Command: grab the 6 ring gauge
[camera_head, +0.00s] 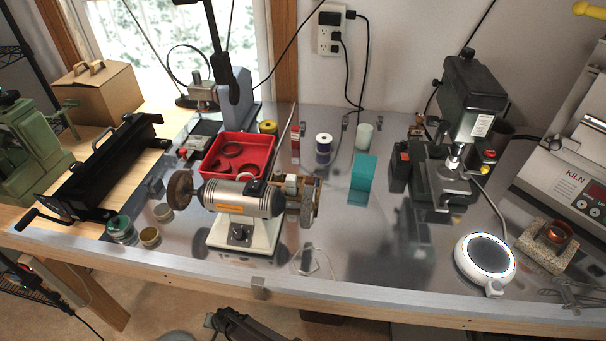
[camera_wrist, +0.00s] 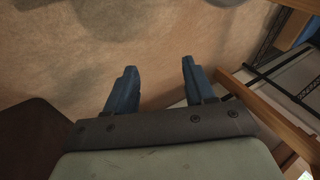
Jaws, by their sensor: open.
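Several dark ring shapes lie in a red tray (camera_head: 262,178) left of centre on the metal bench; one ring (camera_head: 231,149) is near its back. They may be ring gauges, but no number 6 is readable on any of them. My gripper (camera_wrist: 159,75) shows in the wrist view with two blue fingers spread apart and nothing between them. It faces the tan floor, and no ring is in that view. In the head view, a dark part of my arm shows at the bottom edge, in front of the bench and away from the tray.
A polishing motor (camera_head: 242,197) with two wheels stands just in front of the tray. A teal block (camera_head: 362,174), a dark press (camera_head: 470,110), a round white plate (camera_head: 485,257) and a kiln (camera_head: 575,170) are to the right. The bench's front middle right is mostly clear.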

